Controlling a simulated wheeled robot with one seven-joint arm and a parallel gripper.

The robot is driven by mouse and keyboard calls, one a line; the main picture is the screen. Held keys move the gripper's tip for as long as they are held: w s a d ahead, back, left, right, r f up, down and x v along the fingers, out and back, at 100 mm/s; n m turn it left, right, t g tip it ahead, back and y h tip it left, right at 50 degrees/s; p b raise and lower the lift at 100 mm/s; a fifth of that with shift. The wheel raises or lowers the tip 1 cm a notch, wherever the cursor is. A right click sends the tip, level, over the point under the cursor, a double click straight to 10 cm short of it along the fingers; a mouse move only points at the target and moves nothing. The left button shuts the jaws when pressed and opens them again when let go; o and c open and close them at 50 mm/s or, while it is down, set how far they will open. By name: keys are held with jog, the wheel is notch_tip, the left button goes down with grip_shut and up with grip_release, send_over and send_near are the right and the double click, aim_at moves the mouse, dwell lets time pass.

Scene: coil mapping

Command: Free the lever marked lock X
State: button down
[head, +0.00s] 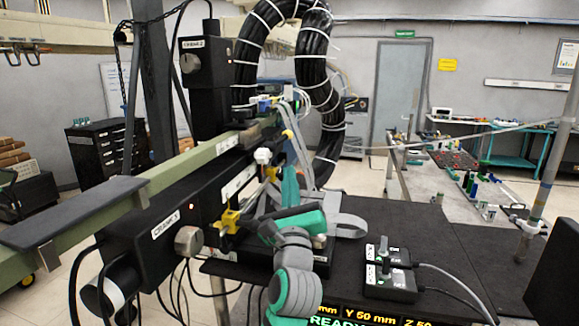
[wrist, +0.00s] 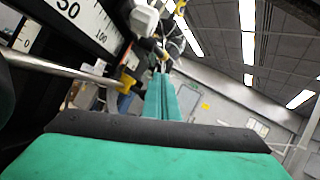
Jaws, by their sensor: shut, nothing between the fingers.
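Several yellow lever-like parts sit along the stage. One yellow part (head: 229,221) is on the near black beam, beside the metal knob of the motor box. A second yellow part (head: 271,174) is farther along, and a third (head: 288,134) is higher up. I cannot read which is marked lock X. My gripper (head: 290,172) is teal, right of these parts, its fingers pressed together and empty. In the wrist view the shut fingers (wrist: 161,82) point away, right of a yellow part (wrist: 127,83) and apart from it in the picture. I see no clear contact with any lever.
A motor box (head: 150,235) stands on the left end of the beam. A white numbered scale (wrist: 88,20) and a metal rod (wrist: 65,67) are close at left. Thick black hoses (head: 325,90) arch behind. A control box (head: 390,275) sits on the black table (head: 420,232).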

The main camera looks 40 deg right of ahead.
aim_at(280, 140)
jog(key=x, duration=0.9)
jog(key=shift+w, duration=0.1)
